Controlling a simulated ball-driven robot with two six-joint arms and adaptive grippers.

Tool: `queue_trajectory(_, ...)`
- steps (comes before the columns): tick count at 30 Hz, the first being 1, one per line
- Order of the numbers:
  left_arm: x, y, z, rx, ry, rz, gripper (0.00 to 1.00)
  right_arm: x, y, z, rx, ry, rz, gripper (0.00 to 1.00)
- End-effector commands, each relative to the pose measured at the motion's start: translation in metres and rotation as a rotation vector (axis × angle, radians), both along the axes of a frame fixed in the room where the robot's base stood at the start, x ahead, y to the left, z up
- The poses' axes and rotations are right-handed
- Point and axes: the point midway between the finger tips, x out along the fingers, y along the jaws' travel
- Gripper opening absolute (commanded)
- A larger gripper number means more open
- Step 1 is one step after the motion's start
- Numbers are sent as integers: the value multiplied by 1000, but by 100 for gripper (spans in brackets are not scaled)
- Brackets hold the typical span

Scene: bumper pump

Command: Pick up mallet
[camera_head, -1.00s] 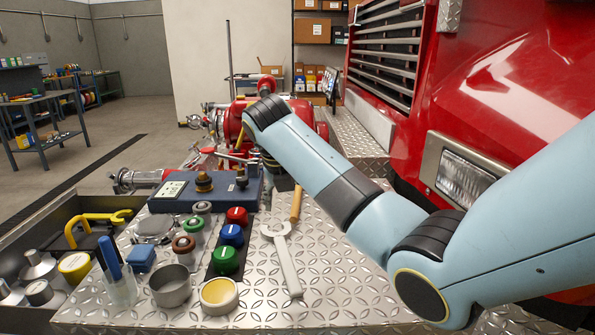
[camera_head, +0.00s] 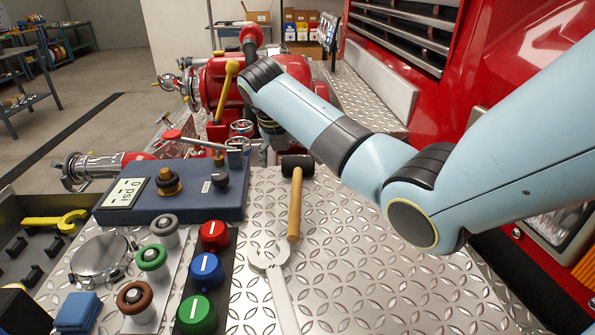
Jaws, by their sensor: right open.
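The mallet has a black head and a wooden handle (camera_head: 295,205). It lies on the diamond-plate bumper (camera_head: 345,250), head toward the back, handle toward me, just right of the blue gauge box. My right arm reaches in from the right. My right gripper (camera_head: 272,138) points down behind the mallet head, slightly left of it, and is partly hidden by my own wrist. It is open and apart from the mallet. My left gripper is not in view.
A steel wrench (camera_head: 276,283) lies in front of the mallet handle. The blue gauge box (camera_head: 225,197) and red pump (camera_head: 212,85) are behind and left. The plate right of the mallet is clear.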

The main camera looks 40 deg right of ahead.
Motion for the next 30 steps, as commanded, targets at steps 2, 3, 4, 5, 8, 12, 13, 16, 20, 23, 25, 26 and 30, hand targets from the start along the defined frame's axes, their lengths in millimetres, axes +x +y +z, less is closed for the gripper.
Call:
queue_trajectory(2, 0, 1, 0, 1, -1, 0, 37, 1, -3, -6, -1, -1, -1, 100)
queue_trajectory(3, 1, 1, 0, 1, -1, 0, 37, 1, -4, -8, 0, 0, -1, 100)
queue_trajectory(4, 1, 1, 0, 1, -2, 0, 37, 1, -5, -10, 0, 1, -1, 100)
queue_trajectory(5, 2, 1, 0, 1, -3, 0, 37, 2, -7, -13, -1, 1, 0, 100)
queue_trajectory(8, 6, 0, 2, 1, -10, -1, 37, 3, -14, -27, 0, 3, -1, 100)
queue_trajectory(12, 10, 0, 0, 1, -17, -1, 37, 6, -23, -46, 0, 1, -1, 100)
queue_trajectory(13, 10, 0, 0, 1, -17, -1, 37, 6, -24, -49, 0, 0, 0, 100)
queue_trajectory(16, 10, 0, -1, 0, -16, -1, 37, 7, -26, -53, 1, -1, 0, 100)
queue_trajectory(20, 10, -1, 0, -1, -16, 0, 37, 7, -26, -53, 1, -2, 1, 100)
queue_trajectory(23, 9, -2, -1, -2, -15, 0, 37, 7, -26, -53, 0, -1, 1, 95)
queue_trajectory(25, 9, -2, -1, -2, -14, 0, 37, 7, -26, -53, 0, -1, 1, 86)
queue_trajectory(26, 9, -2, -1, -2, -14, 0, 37, 7, -26, -53, 0, -1, 1, 82)
queue_trajectory(30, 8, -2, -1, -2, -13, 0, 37, 7, -25, -53, 0, -1, 1, 63)
